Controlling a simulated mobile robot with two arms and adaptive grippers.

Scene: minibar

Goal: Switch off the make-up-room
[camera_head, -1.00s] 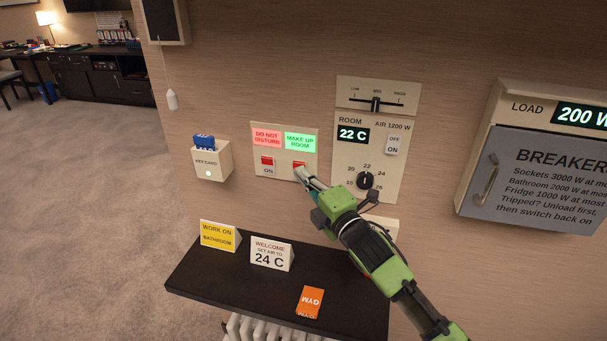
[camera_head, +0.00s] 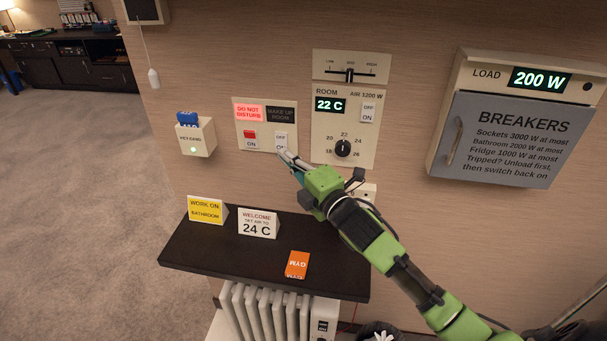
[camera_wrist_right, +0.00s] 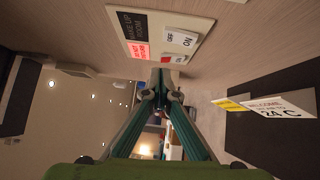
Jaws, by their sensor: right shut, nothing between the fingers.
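The make-up-room label (camera_head: 281,114) on the wall switch panel (camera_head: 240,117) is dark. Its switch (camera_head: 280,139) below shows OFF at the top and a partly covered ON at the bottom. The do-not-disturb label (camera_head: 249,111) beside it glows red, and its switch (camera_head: 250,138) shows a red upper half. My right gripper (camera_head: 284,153) is shut and empty, its tips at the lower edge of the make-up-room switch; I cannot tell whether they touch it. In the right wrist view the dark label (camera_wrist_right: 134,26) and the shut fingers (camera_wrist_right: 160,82) show. My left gripper is out of view.
A thermostat panel (camera_head: 324,147) is to the right, then a breaker box (camera_head: 512,138). A key card holder (camera_head: 208,140) is to the left. Below, a dark shelf (camera_head: 185,249) carries a yellow sign (camera_head: 207,211), a welcome sign (camera_head: 258,224) and an orange card (camera_head: 297,265).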

